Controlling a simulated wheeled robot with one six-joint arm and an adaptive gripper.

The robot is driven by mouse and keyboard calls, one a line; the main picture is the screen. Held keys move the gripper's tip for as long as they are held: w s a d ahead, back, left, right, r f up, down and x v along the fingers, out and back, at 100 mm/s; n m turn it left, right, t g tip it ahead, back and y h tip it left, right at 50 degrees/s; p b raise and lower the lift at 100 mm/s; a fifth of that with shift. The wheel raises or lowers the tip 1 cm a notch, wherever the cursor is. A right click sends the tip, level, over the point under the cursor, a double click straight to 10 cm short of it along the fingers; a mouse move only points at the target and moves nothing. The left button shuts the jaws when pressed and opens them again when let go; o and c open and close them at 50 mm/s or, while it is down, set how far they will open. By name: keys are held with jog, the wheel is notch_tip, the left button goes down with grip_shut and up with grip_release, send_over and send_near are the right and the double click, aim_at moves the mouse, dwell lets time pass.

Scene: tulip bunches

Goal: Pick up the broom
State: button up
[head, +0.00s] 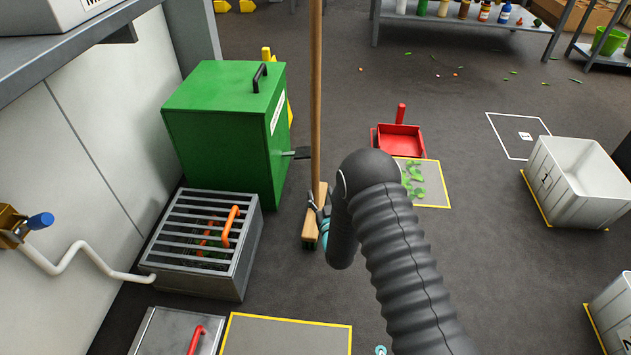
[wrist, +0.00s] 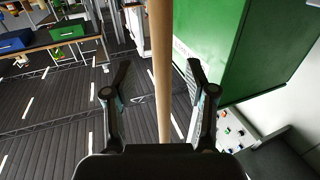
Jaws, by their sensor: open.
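The broom stands upright, with a long wooden handle (head: 316,90) and a wooden head (head: 311,232) on the floor. Its handle passes beside a dark bracket on the side of the green box (head: 222,120). In the wrist view the handle (wrist: 162,45) runs from top to bottom between my open fingers. My gripper (wrist: 158,75) has one finger on each side of the handle, with visible gaps. In the head view my gripper (head: 322,212) is low by the handle, just above the broom head, and partly hidden by my arm.
A metal grated bin (head: 205,243) stands left of the broom head. A red dustpan (head: 400,140) and green scraps (head: 413,180) on a yellow-framed patch lie to the right. White tubs (head: 580,180) stand farther right. Dark floor between is mostly clear.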

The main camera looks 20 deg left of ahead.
aim_at(316, 185)
jog(key=shift+f+b+x, duration=0.2)
jog(key=shift+x, duration=1.5)
jog(key=shift+f+b+x, duration=0.2)
jog(key=shift+f+x, duration=0.05)
jog(key=shift+x, duration=1.45)
jog(key=shift+a, duration=0.1)
jog(key=shift+r, duration=0.1)
grip_shut()
